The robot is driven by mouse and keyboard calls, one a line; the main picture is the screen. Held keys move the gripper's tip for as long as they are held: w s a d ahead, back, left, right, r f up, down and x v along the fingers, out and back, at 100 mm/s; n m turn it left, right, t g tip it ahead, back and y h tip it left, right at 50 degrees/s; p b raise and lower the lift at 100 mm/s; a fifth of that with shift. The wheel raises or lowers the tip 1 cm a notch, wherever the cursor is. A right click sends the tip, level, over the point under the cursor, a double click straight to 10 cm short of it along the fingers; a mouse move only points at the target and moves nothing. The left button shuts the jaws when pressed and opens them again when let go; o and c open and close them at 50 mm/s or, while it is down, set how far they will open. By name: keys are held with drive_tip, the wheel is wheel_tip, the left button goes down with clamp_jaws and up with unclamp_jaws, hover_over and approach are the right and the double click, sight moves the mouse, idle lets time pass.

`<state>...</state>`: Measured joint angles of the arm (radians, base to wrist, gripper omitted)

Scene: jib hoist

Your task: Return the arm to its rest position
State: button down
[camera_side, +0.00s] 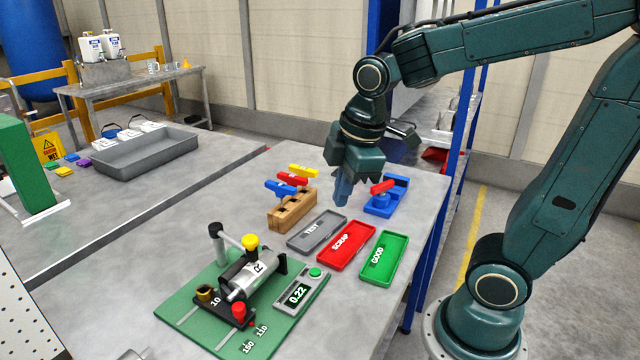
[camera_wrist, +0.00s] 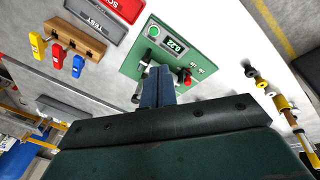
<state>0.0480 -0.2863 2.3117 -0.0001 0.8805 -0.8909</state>
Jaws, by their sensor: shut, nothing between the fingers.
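My gripper (camera_side: 342,192) is shut and empty. In the side view it hangs above the table, fingers down, behind the trays and between the wooden block and the blue holder. In the wrist view the blue fingers of my gripper (camera_wrist: 158,86) are together, in front of the green board. My wrist and the arm links above it are bent over the table from the right. No marked rest position shows.
A wooden block (camera_side: 291,211) holds coloured-handled tools. Grey TEST (camera_side: 305,241), red SCRAP (camera_side: 357,262) and green GOOD (camera_side: 384,259) trays lie in front. A blue holder (camera_side: 378,208) with a red handle stands close. A green board (camera_side: 187,317) carries a fixture and a 0.22 display (camera_side: 298,295).

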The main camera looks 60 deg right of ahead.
drive_tip(key=s+a+r+m+t, duration=0.1)
drive_tip(key=s+r+m+t, duration=0.2)
drive_tip(key=s+m, duration=0.5)
drive_tip(key=shift+s+a+m, duration=0.15)
drive_tip(key=shift+s+m, duration=0.2)
drive_tip(key=shift+m, duration=0.45)
drive_tip(key=shift+w, duration=0.15)
idle(0.5)
